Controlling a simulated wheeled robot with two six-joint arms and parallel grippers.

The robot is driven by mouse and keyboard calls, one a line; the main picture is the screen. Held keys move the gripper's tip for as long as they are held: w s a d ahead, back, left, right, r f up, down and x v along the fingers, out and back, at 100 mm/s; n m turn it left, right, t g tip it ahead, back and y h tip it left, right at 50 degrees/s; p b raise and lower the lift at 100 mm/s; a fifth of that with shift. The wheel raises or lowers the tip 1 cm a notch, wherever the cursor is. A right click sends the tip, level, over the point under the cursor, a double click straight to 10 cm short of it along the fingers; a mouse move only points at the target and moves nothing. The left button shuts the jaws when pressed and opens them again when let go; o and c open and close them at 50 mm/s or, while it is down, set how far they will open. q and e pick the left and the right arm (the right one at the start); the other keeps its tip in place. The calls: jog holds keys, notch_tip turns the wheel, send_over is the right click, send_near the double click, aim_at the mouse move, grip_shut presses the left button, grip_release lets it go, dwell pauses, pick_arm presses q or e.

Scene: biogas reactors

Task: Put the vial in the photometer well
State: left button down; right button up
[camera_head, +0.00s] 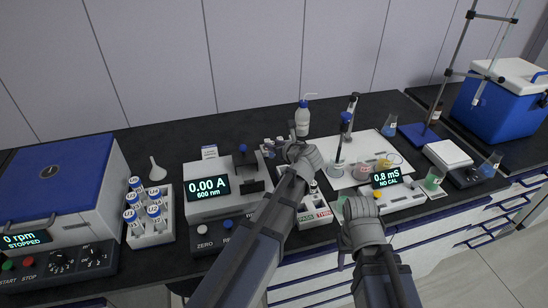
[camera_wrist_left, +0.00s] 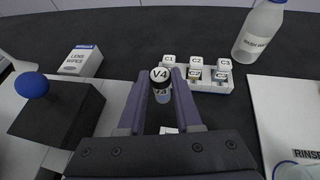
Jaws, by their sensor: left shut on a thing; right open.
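The vial (camera_wrist_left: 161,85) has a black cap with a white top marked V4. It is upright between the fingers of my left gripper (camera_wrist_left: 161,95), which is shut on it. In the head view my left gripper (camera_head: 293,150) is right of the photometer (camera_head: 215,190), and I cannot make out the vial there. The photometer reads 0.00 A, 600 nm. Its black block (camera_wrist_left: 58,112) with a blue knob (camera_wrist_left: 31,85) is left of the vial in the wrist view; the well's opening is not visible. My right gripper (camera_head: 358,207) is open and empty above the bench's front.
A small rack marked C1 to C3 (camera_wrist_left: 205,85), a wash bottle (camera_head: 302,118) and a lens wipes box (camera_wrist_left: 80,60) stand around the left gripper. A PASS tray (camera_head: 316,218) is in front. A vial rack (camera_head: 152,236) and centrifuge (camera_head: 65,190) are left; beakers and a meter (camera_head: 398,196) are right.

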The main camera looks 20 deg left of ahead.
pick_arm(q)
jog(key=shift+f+b, duration=1.75)
jog(key=shift+f, duration=0.05)
jog(key=shift+f, duration=0.2)
jog(key=c, duration=0.6)
grip_release()
jog(key=shift+r, duration=0.1)
jog(key=shift+r, duration=0.25)
jog(key=p+v, duration=0.4)
jog(key=v, duration=0.6)
jog(key=shift+s+d+r+p, duration=0.1)
jog(key=shift+s+d+p, duration=0.1)
jog(key=shift+s+p, duration=0.15)
jog(key=shift+s+d+r, duration=0.15)
jog(key=shift+s+d, duration=0.2)
jog(key=shift+d, duration=0.1)
jog(key=shift+o, duration=0.4)
